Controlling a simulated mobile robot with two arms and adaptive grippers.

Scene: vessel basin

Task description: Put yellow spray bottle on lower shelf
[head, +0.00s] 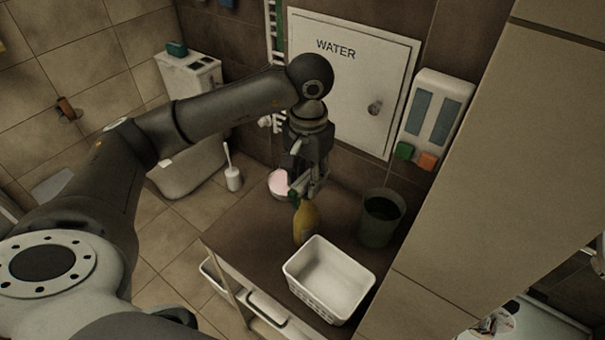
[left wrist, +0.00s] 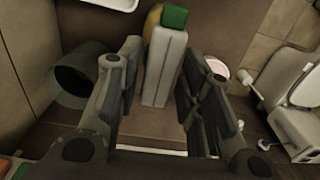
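The yellow spray bottle (head: 306,222) stands on the brown top of a cabinet (head: 247,228), behind a white basket. In the left wrist view part of its yellow body (left wrist: 153,27) shows behind a pale grey piece with a green end, which appears to be its spray head (left wrist: 166,68). My left gripper (head: 305,188) is at the bottle's upper part. In the left wrist view its fingers (left wrist: 160,62) are apart, one on each side of the pale piece, with gaps visible. The lower shelf is mostly hidden under the top; white items (head: 266,309) show there. My right gripper is not in view.
The white basket (head: 328,278) stands in front of the bottle. A dark bin (head: 380,218) is to its right, and a pinkish bowl (head: 279,183) is beyond it to the left. A toilet brush (head: 233,177) stands on the floor. A tiled wall edge closes the right side.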

